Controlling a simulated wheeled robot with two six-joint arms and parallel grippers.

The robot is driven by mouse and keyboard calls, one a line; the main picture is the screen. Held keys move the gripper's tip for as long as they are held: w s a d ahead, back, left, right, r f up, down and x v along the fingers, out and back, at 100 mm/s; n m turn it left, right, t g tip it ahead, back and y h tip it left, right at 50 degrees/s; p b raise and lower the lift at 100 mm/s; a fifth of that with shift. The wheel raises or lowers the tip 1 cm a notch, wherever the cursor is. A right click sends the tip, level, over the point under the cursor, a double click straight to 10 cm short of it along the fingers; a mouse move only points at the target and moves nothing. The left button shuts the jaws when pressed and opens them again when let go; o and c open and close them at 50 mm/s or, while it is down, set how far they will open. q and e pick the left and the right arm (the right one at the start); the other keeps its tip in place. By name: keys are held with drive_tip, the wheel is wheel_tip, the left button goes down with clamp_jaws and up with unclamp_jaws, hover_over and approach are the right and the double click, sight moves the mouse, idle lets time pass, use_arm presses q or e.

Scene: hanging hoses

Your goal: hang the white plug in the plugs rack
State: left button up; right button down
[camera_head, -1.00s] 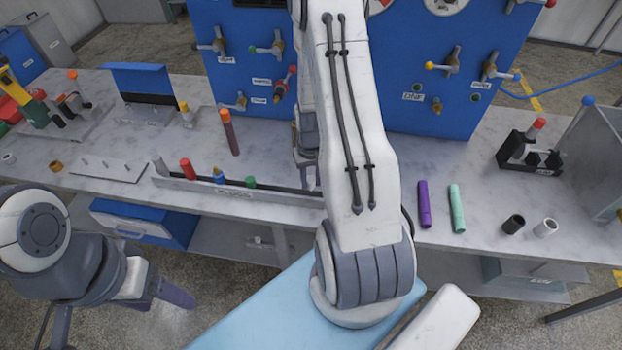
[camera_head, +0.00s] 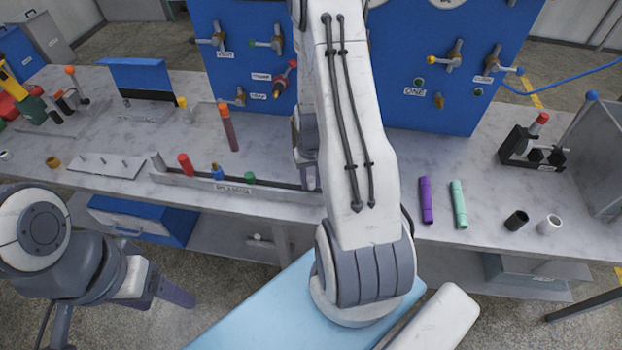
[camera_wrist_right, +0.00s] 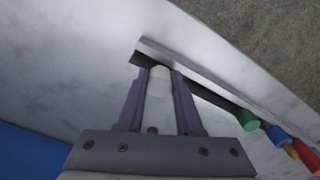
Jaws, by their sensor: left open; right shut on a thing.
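In the right wrist view my right gripper (camera_wrist_right: 158,78) is shut on the white plug (camera_wrist_right: 159,100), a pale cylinder with a brassy end near the palm. The plug's far end is at the end of the plugs rack (camera_wrist_right: 190,77); I cannot tell whether they touch. In the head view the rack (camera_head: 282,196) is a long grey rail along the table's front edge, holding red (camera_head: 185,164), blue (camera_head: 217,172) and green (camera_head: 250,178) plugs. My right arm hides the rack's right end and the white plug there. My left gripper (camera_head: 172,290) is open and empty, low in front of the table.
A blue panel (camera_head: 425,110) with valves stands behind the rack. Purple (camera_head: 426,200) and mint (camera_head: 459,205) markers, a black cylinder (camera_head: 516,221) and a white cylinder (camera_head: 549,224) are at the right.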

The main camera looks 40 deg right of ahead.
sight(311, 180)
drive_tip(key=shift+f+b, duration=0.55)
drive_tip(key=shift+f, duration=0.3)
drive_tip(key=c, duration=0.5)
unclamp_jaws()
drive_tip(key=shift+r, duration=0.1)
wheel_tip(311, 180, up, 10)
drive_tip(key=shift+r+b, duration=0.2)
drive_tip(key=shift+b, duration=0.35)
